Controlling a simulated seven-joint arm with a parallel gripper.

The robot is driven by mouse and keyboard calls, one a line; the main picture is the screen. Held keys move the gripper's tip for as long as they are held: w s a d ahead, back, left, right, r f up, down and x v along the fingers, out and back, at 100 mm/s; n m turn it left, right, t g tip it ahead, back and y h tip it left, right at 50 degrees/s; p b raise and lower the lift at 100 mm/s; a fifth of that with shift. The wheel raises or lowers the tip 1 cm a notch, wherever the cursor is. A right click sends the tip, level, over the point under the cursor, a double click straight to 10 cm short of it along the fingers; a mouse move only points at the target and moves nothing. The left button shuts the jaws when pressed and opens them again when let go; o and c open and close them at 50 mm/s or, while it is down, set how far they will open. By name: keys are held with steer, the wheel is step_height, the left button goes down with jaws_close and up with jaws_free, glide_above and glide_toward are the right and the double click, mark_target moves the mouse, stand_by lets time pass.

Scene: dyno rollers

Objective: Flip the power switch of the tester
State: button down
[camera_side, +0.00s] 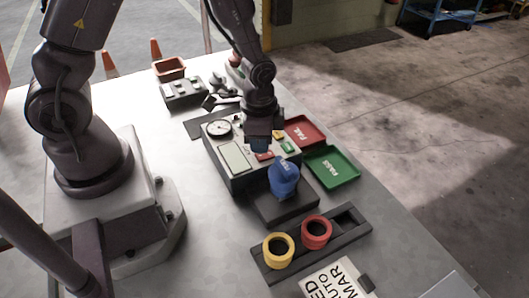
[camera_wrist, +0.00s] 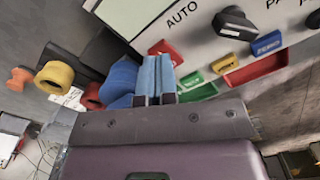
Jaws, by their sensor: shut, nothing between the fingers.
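The tester (camera_side: 228,176) is a grey box with a light top panel, a round dial gauge (camera_side: 219,128) and a pale screen (camera_side: 235,156). In the wrist view its panel (camera_wrist: 195,45) shows a black knob (camera_wrist: 235,23) beside "AUTO", a red control (camera_wrist: 165,52), a green button (camera_wrist: 191,80), a yellow button (camera_wrist: 224,64) and a blue "ZERO" button (camera_wrist: 267,43). I cannot tell which control is the power switch. My gripper (camera_side: 260,145) is shut and empty, low over the panel's right part; its blue fingertips (camera_wrist: 154,76) show side by side. Contact cannot be told.
A blue roller (camera_side: 284,178) stands on a dark base (camera_side: 285,210) close in front of my gripper. A red FAIL tray (camera_side: 303,131) and green PASS tray (camera_side: 333,167) lie to the right. A dark rack (camera_side: 347,222) holds yellow (camera_side: 278,250) and red (camera_side: 317,232) rollers.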

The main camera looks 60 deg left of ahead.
steer(key=shift+f, duration=0.9)
stand_by(0.3)
steer(key=shift+r, duration=3.55)
steer(key=shift+s+n, duration=0.3)
steer(key=s+n, duration=0.1)
steer(key=s, duration=0.1)
step_height(320, 180, up, 10)
steer(key=n, duration=0.3)
glide_above(257, 156)
steer(key=s, duration=0.5)
steer(key=s+r+n+t, duration=0.1)
steer(key=s+r+t, duration=0.4)
steer(key=r, duration=0.6)
steer(key=shift+a+t, duration=0.3)
steer(key=shift+a, duration=0.1)
